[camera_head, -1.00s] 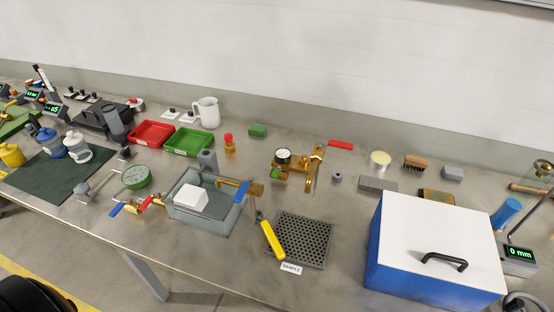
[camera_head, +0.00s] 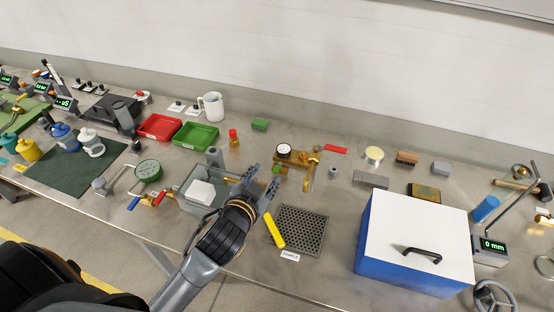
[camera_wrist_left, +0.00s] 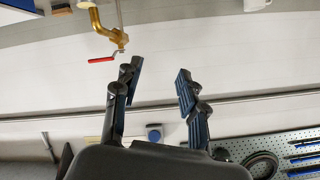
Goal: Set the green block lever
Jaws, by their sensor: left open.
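A brass valve block (camera_head: 296,159) with a round white gauge (camera_head: 284,151) stands on the bench at mid-picture. A small green lever (camera_head: 276,169) shows at its lower left, and a red lever (camera_head: 335,149) at its upper right. My left gripper (camera_head: 260,184) is open and empty, in front of the block and to the lower left of the green lever in the head view. In the left wrist view its two fingers (camera_wrist_left: 158,86) are spread with nothing between them. A brass fitting with a red lever (camera_wrist_left: 102,60) shows there at upper left. My right gripper is not in view.
A grey basin (camera_head: 190,205) with a white block (camera_head: 200,192) lies left of my gripper. A perforated plate (camera_head: 302,231) and a yellow-handled tool (camera_head: 275,231) lie to the right. A large blue and white case (camera_head: 415,230) stands further right. A green block (camera_head: 260,125) lies behind.

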